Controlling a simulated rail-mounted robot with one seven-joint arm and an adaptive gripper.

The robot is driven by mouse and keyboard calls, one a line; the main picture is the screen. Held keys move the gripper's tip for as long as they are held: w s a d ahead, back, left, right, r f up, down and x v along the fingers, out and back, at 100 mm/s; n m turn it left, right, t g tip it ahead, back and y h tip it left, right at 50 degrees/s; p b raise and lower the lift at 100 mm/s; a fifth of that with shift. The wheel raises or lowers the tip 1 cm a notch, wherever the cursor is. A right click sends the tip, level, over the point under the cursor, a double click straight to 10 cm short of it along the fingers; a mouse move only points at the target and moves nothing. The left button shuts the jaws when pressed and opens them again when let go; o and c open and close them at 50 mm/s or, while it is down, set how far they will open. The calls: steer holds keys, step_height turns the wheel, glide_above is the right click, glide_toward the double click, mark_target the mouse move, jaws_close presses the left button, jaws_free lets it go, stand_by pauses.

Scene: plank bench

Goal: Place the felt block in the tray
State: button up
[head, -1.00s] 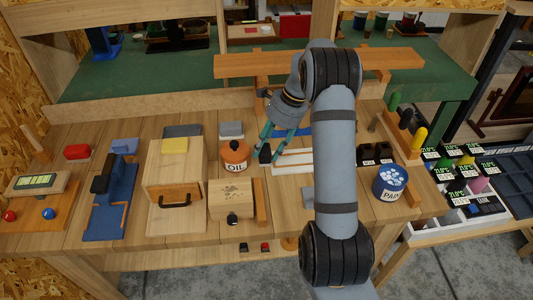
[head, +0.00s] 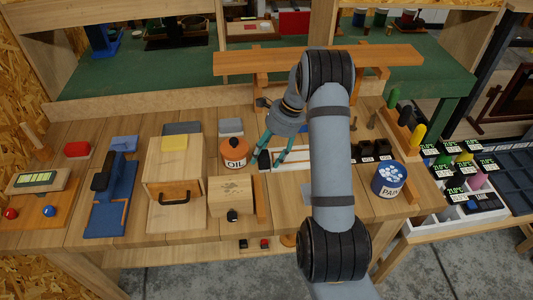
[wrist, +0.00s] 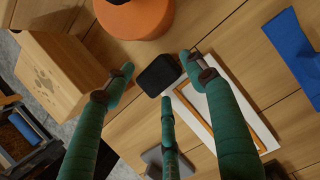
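The dark, rounded block (wrist: 158,75), which looks like the felt block, lies on the bench planks beside the orange oil can. It also shows in the head view (head: 264,160). My gripper (wrist: 160,82) is open, its green fingers spread around the block. I cannot tell whether any finger touches it. In the head view my arm hides part of the tray (head: 299,151).
The orange oil can (head: 234,153) stands close left of the block. A wooden box with a paw print (wrist: 50,75) is near the left finger. A grey block (wrist: 154,158) lies below. The paint can (head: 388,180) stands right of my arm.

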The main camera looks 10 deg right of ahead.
steer(key=shift+o, duration=0.4)
steer(key=shift+r, duration=0.25)
steer(key=v, duration=1)
steer(key=shift+d+r, duration=0.2)
steer(key=shift+r, duration=0.1)
steer(key=shift+o, duration=0.6)
steer(key=shift+d+r, duration=0.15)
steer(key=shift+r, duration=0.35)
